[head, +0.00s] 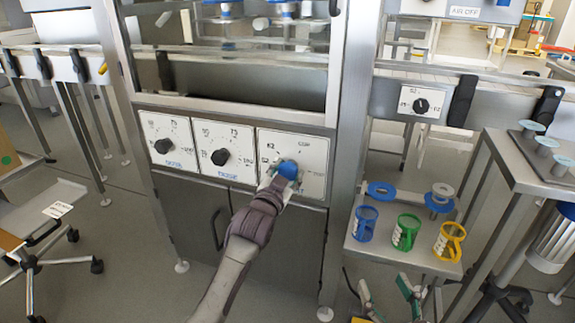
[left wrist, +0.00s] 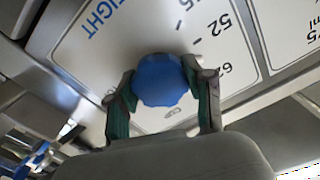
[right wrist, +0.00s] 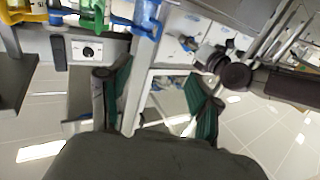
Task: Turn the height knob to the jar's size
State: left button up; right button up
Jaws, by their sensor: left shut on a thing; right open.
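The height knob (head: 288,170) is blue and sits on the rightmost of three white dial panels (head: 312,160) on the machine front. My left gripper (head: 276,182) is at the knob and covers part of it. In the left wrist view the blue knob (left wrist: 160,80) lies between the two green-padded fingers of the left gripper (left wrist: 163,100), which are shut on it. My right gripper (right wrist: 158,100) is open and empty. Its fingers (head: 393,302) show at the bottom of the head view. I see no jar that I can be sure of.
Two other dials with black knobs (head: 164,146) (head: 221,157) are to the left. A small black knob (head: 421,105) is on the right. A steel table (head: 520,165) stands at the far right, a chair at the left.

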pick_arm(q)
jog(key=shift+r+n+p, duration=0.1)
jog(key=shift+n+p, duration=0.85)
jog(key=shift+n, duration=0.05)
jog(key=shift+n+p, duration=0.95)
jog(key=shift+n, duration=0.15)
jog(key=shift+f, duration=0.2)
pick_arm(e)
jog(key=s+d+f+g+h, duration=0.1)
jog(key=s+d+f+g, duration=0.1)
jog(key=s+f+g, duration=0.4)
jog(key=s+d+f+g+h, duration=0.2)
jog(key=s+d+f+g, duration=0.1)
jog(key=s+f+g, duration=0.3)
jog(key=shift+s+d+f+m, duration=0.25)
jog(key=shift+f+m, duration=0.15)
jog(key=shift+f, duration=0.8)
pick_arm(q)
jog(key=o, duration=1.2)
pick_arm(e)
jog(key=shift+w, duration=0.1)
pick_arm(q)
jog(key=shift+s+r, duration=0.1)
jog(key=v, duration=1.2)
